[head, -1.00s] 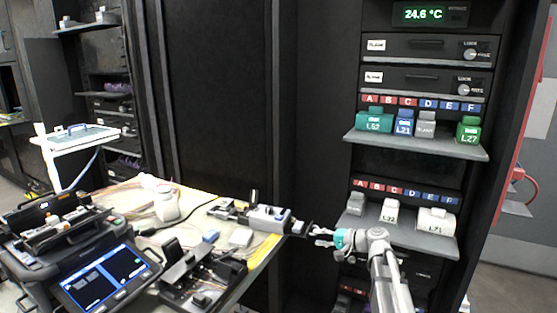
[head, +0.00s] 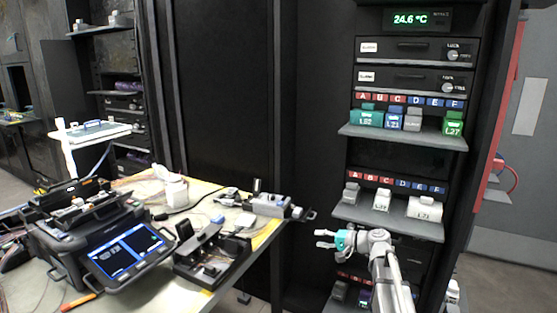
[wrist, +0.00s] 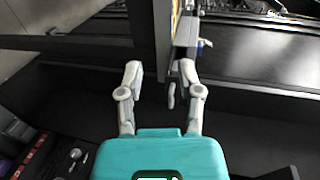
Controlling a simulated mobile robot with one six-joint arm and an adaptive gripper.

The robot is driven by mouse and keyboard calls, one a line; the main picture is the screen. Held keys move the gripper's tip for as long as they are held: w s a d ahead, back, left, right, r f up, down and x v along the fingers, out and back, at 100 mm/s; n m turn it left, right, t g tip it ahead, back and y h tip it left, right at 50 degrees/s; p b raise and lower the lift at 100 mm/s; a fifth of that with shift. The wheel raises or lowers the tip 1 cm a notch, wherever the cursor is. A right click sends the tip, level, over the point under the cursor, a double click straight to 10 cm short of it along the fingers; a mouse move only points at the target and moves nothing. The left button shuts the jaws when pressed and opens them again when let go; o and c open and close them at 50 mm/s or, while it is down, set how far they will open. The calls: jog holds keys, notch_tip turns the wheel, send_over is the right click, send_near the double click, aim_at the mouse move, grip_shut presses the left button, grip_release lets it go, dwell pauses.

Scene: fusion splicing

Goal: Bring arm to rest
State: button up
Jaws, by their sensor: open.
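My gripper (head: 326,239) is at the end of my arm, right of the workbench (head: 262,234) and in front of the dark rack. It is open, with nothing between its fingers. In the wrist view its two fingers (wrist: 155,82) stand apart over a dark area, with the teal gripper body below them. The bench corner lies to its left in the head view, with a gap between.
The fusion splicer (head: 100,240) with a lit screen stands on the bench. Rack shelves (head: 390,219) with labelled modules are just behind and above my gripper. A white stand (head: 90,140) is far left.

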jog(key=s+a+f+n+g+h, duration=0.1)
jog(key=s+f+n+g+h, duration=0.15)
jog(key=s+f, duration=0.4)
jog(key=s+a+f+n+g+h, duration=0.1)
jog(key=s+a+f+g+h, duration=0.2)
jog(key=s, duration=0.6)
jog(key=s+d+f+n+g+h, duration=0.2)
jog(key=s+d+f+h, duration=0.2)
jog(key=s+d+h, duration=0.55)
notch_tip(320, 180, up, 25)
jog(key=s+a+y+p, duration=0.1)
jog(key=a+p, duration=0.1)
jog(key=p, duration=2.4)
jog(key=shift+s+a, duration=0.15)
jog(key=shift+s, duration=0.1)
